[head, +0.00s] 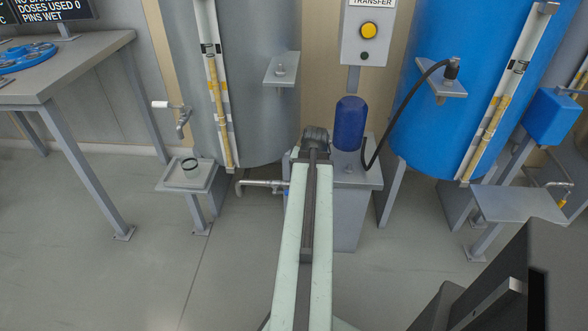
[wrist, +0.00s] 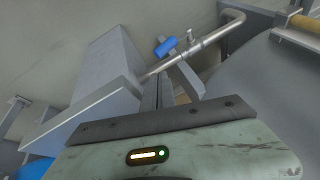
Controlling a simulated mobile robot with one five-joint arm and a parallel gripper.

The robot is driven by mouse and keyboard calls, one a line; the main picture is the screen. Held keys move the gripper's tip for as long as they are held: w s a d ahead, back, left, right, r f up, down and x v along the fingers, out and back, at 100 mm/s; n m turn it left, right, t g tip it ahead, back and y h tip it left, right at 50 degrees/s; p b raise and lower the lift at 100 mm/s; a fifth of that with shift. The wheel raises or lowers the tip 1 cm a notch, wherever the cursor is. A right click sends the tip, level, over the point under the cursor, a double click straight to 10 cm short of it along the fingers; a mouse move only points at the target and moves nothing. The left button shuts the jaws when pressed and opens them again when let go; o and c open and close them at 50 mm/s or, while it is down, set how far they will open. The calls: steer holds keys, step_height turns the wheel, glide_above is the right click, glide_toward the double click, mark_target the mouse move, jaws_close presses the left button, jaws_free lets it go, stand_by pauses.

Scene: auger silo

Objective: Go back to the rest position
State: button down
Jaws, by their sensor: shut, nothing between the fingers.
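My gripper (wrist: 158,92) shows in the wrist view as two thin grey fingers beyond a dark bolted plate. The fingers are together and empty. Beyond them is a metal pipe (wrist: 212,38) with a blue valve handle (wrist: 166,46); I cannot tell how far apart they are. In the head view my pale green arm reaches forward from the bottom middle to a dark joint in front of the pump pedestal (head: 348,215). The gripper itself cannot be made out there.
A grey tank (head: 255,110) stands left of the arm's end and a blue tank (head: 425,100) right. A dark blue pump (head: 349,120) sits on the pedestal. A table (head: 60,75) is far left. Floor is clear at lower left.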

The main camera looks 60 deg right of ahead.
steer(key=shift+s+r, duration=0.55)
steer(key=shift+s, duration=0.05)
